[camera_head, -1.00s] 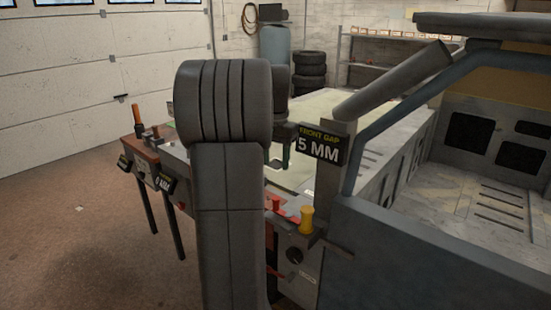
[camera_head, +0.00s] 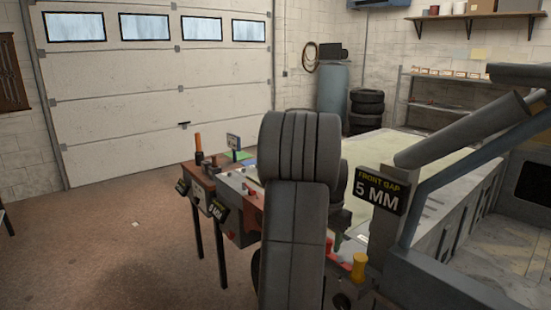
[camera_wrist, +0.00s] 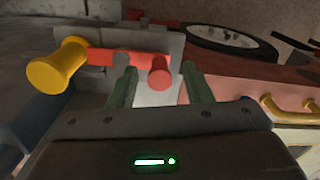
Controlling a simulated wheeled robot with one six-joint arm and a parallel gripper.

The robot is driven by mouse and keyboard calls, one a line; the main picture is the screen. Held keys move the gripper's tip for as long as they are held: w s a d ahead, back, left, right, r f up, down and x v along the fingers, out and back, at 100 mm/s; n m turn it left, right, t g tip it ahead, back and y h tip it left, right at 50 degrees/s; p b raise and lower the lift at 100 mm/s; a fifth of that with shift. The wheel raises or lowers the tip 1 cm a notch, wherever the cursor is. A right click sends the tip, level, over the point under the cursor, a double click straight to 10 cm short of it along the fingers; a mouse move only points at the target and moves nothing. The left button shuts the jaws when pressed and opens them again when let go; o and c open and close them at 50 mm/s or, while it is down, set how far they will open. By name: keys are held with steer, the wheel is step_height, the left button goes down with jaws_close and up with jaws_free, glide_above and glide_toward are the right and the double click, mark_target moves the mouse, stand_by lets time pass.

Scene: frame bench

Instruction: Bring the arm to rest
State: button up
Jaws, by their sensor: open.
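My gripper (camera_wrist: 160,82) is open in the wrist view, its two green fingers apart with nothing held between them. A red peg (camera_wrist: 158,70) shows between and beyond the fingertips; I cannot tell whether either finger touches it. A yellow knob (camera_wrist: 57,63) is left of the fingers. In the head view my grey arm stands upright in front of the bench and hides most of my gripper; a green finger (camera_head: 338,241) shows at its right edge. The yellow knob also shows there (camera_head: 358,266).
The bench (camera_head: 240,185) carries a "FRONT GAP 5 MM" sign (camera_head: 382,190) on a post right of my arm. A blue-grey tubular frame (camera_head: 450,175) stands at the right. Open floor (camera_head: 110,245) lies at the left, before a white garage door (camera_head: 150,110).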

steer(key=shift+f, duration=0.65)
steer(key=shift+r, duration=0.15)
